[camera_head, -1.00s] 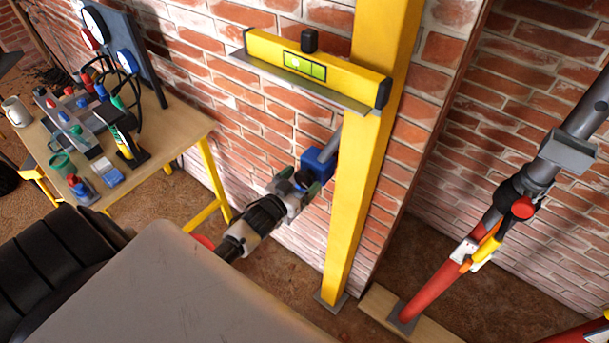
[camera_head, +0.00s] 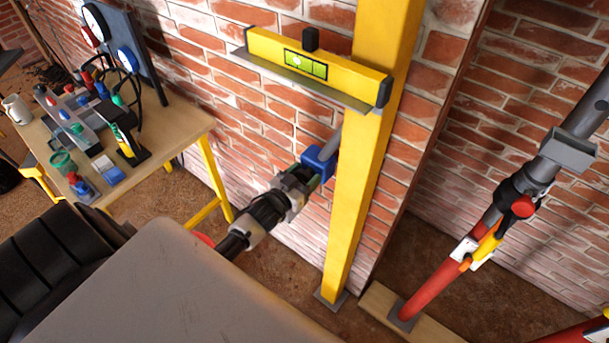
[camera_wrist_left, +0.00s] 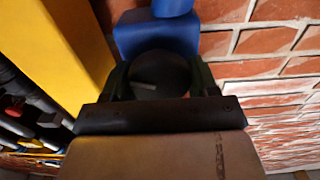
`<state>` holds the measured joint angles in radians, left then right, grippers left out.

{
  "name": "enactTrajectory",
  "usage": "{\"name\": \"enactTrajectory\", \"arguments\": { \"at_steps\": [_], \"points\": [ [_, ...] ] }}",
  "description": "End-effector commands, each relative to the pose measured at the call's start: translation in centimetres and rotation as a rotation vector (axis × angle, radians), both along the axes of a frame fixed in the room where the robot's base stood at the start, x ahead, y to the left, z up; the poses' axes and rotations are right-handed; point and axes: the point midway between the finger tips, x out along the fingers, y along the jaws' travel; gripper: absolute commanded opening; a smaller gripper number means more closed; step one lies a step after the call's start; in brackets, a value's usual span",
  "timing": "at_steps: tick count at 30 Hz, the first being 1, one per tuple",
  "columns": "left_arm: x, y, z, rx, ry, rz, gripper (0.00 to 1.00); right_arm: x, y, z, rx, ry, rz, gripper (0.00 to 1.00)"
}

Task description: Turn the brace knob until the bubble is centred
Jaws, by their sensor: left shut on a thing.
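The yellow spirit level (camera_head: 345,78) sits on a grey ledge across the yellow post (camera_head: 362,190). Its green vial (camera_head: 306,65) shows a pale bubble left of the middle. A blue block (camera_head: 319,160) with a grey rod is beside the post, lower down; it also shows in the left wrist view (camera_wrist_left: 150,36). My left gripper (camera_head: 305,180) reaches up to the block from below left. In the left wrist view my left gripper (camera_wrist_left: 158,82) is shut on the dark round brace knob (camera_wrist_left: 158,72), one finger on each side. The knob is mostly hidden in the head view. My right gripper is not in view.
A wooden bench (camera_head: 180,125) with gauges, hoses and small parts stands at the left. A red and grey prop (camera_head: 450,270) leans at the right, on a wooden board (camera_head: 375,303). The brick wall is close behind the post.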

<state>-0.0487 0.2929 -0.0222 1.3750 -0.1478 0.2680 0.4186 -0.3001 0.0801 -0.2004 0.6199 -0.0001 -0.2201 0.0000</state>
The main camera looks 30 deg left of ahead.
Motion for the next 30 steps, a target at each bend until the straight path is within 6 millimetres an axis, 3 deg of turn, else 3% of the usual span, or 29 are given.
{"name": "enactTrajectory", "arguments": {
  "at_steps": [30],
  "points": [
    [-0.1,-0.4,-0.2,0.598,-0.046,0.000,0.36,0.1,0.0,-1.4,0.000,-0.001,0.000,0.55]
  ]
}}
